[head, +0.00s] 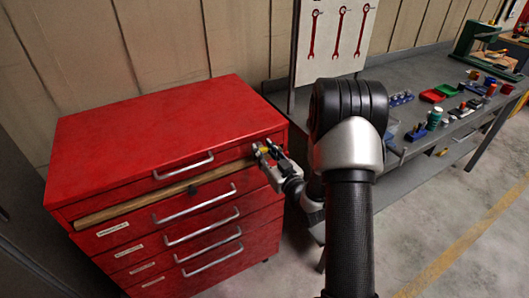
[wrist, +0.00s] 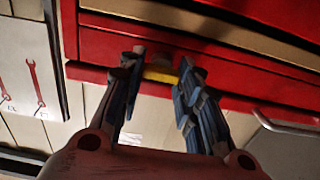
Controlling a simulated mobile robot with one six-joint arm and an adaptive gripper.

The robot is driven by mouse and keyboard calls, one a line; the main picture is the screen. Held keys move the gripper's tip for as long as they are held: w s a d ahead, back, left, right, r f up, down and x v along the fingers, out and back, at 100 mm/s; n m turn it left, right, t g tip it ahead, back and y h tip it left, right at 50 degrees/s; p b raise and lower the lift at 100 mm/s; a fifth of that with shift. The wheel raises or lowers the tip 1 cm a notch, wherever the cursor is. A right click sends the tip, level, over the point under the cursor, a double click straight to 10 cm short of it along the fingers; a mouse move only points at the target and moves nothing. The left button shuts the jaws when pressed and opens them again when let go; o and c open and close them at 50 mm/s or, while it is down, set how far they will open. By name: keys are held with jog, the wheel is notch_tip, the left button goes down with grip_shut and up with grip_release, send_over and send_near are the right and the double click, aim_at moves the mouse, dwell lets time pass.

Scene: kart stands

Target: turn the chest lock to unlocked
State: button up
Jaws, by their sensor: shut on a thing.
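The red tool chest (head: 150,125) stands at the left in the head view, with drawers and silver handles on its front. The chest lock (head: 264,150) is a small yellow piece at the upper right end of the front. My gripper (head: 267,152) is at that corner. In the wrist view the yellow lock (wrist: 161,75) sits between the fingertips of my gripper (wrist: 160,72), which is shut on it. The fingers hide the sides of the lock. I cannot tell which way the lock is turned.
A wooden strip (head: 150,197) crosses the chest front below the top drawer. A grey workbench (head: 420,112) with several small tools and parts stands at the right. A white board (head: 334,35) with red wrenches stands behind. Floor is clear at the lower right.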

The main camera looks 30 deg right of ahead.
jog(key=c, duration=0.3)
jog(key=m, duration=0.4)
jog(key=shift+d+m, duration=0.1)
jog(key=shift+m, duration=0.3)
jog(key=m, duration=0.4)
jog(key=shift+f+m, duration=0.1)
jog(key=shift+m, duration=0.2)
jog(key=m, duration=0.4)
jog(key=shift+d+p, duration=0.1)
jog(key=shift+p, duration=0.2)
jog(key=shift+f+m+p, duration=0.1)
jog(key=shift+m+p, duration=0.3)
jog(key=shift+m, duration=1.8)
